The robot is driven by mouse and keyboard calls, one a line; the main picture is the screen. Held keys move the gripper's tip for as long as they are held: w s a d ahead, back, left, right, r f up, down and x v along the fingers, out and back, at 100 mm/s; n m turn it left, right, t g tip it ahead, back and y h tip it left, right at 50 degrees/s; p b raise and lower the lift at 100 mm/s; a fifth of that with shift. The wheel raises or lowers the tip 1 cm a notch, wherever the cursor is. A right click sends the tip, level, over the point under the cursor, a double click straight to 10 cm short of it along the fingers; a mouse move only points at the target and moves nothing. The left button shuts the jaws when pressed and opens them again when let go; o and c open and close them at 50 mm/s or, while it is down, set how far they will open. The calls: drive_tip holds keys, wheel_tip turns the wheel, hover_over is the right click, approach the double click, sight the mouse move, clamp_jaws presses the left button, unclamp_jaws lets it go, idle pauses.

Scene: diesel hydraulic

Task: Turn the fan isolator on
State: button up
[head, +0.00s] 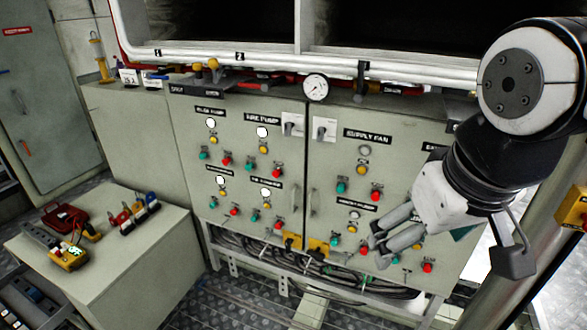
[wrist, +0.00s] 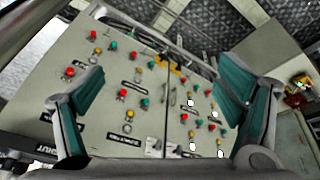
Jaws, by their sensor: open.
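Two white switch plates with grey handles sit side by side at the top of the grey control cabinet (head: 240,170), one per door. The right plate (head: 323,128) is beside the "SUPPLY FAN" label (head: 367,136); the left plate (head: 292,125) is beside the fire pump group. I cannot read which is the fan isolator, nor its on or off marks. In the wrist view the cabinet appears upside down, with the "SUPPLY FAN" label (wrist: 123,139) low near the middle. My gripper (head: 446,255) is open and empty, in front of the right door, right of and below both plates.
A round gauge (head: 316,88) and a pipe rail run above the cabinet. Red, green and yellow buttons and lamps cover both doors. A low bench (head: 150,255) with a yellow meter (head: 68,257) and padlocks stands left. Cables hang below the doors.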

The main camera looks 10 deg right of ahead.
drive_tip(key=w+d+f+n+g+h+b, duration=0.25)
drive_tip(key=w+f+n+h+b, duration=0.55)
drive_tip(key=w+f, duration=0.9)
drive_tip(key=w+d+f+n+g+h+b, duration=0.25)
drive_tip(key=w+f+h+b, duration=0.35)
drive_tip(key=w+f+b, duration=1.1)
drive_tip(key=n+t+y+b, duration=0.3)
drive_tip(key=n+t+b, duration=0.8)
drive_tip(key=n+t, duration=0.85)
approach(315, 258)
drive_tip(key=shift+m+t, duration=0.3)
drive_tip(key=shift+t, duration=0.15)
drive_tip(key=x, duration=1.1)
drive_tip(key=shift+w+d+f, duration=0.1)
drive_tip(key=shift+w+f, duration=0.1)
drive_tip(key=shift+f, duration=0.05)
drive_tip(key=c, duration=1.2)
